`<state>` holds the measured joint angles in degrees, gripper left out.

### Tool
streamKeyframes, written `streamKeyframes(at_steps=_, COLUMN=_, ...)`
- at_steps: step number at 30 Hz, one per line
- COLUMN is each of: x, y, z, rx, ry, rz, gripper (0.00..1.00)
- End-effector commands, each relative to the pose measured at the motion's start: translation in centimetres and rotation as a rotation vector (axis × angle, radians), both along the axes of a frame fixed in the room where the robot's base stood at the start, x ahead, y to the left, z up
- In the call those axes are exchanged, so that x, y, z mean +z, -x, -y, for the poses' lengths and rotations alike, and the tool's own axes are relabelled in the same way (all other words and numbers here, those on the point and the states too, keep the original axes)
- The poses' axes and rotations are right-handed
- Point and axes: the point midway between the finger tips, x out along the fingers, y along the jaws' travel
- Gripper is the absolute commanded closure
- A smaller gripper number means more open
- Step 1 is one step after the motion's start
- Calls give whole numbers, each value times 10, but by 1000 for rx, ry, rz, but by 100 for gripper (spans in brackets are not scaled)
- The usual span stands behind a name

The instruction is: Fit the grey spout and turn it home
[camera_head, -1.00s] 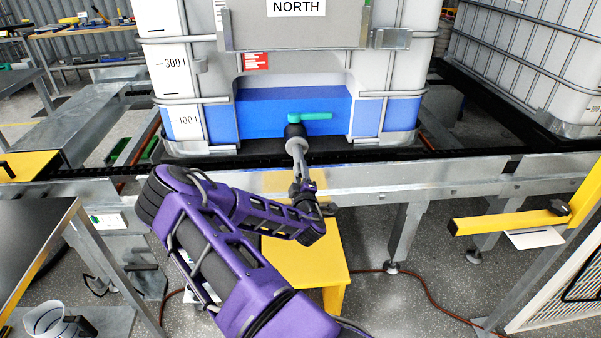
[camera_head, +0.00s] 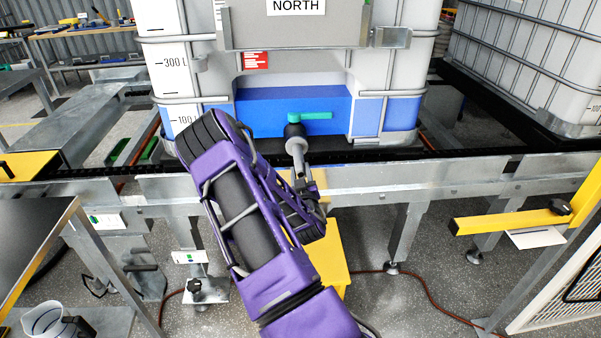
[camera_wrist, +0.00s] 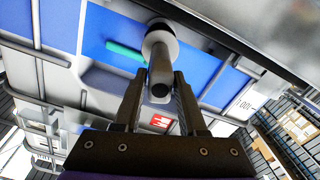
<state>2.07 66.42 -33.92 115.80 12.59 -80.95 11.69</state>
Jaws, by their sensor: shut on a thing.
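The grey spout (camera_head: 297,148) is at the black outlet of the valve (camera_head: 294,130), low on the front of the caged white tote. Its wide collar meets the outlet; I cannot tell whether it is fully seated. The valve has a green handle (camera_head: 316,116) that points right. My gripper (camera_wrist: 160,92) is shut on the spout's tube, which shows between the fingers in the wrist view (camera_wrist: 160,75). In the head view my gripper is partly hidden by my purple arm, just in front of the conveyor edge.
The tote (camera_head: 400,70) holds blue liquid and stands on a conveyor with a metal rail (camera_head: 400,180). A yellow step (camera_head: 330,255) stands below. A second tote (camera_head: 540,60) is at the right, and a yellow bar (camera_head: 505,222) juts in there.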

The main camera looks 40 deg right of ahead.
Motion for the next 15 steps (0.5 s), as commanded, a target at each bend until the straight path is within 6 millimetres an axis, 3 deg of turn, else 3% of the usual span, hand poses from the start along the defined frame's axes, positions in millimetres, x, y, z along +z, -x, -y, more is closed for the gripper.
streamKeyframes(at_steps=6, x=0, y=0, z=1, rx=-2, ry=-14, rz=9, gripper=100)
streamKeyframes(at_steps=13, x=1, y=1, z=2, rx=-4, ry=-293, rz=183, gripper=100)
streamKeyframes(at_steps=14, x=0, y=0, z=1, rx=-2, ry=-294, rz=182, gripper=56)
streamKeyframes(at_steps=15, x=0, y=0, z=1, rx=-1, ry=-290, rz=178, gripper=48)
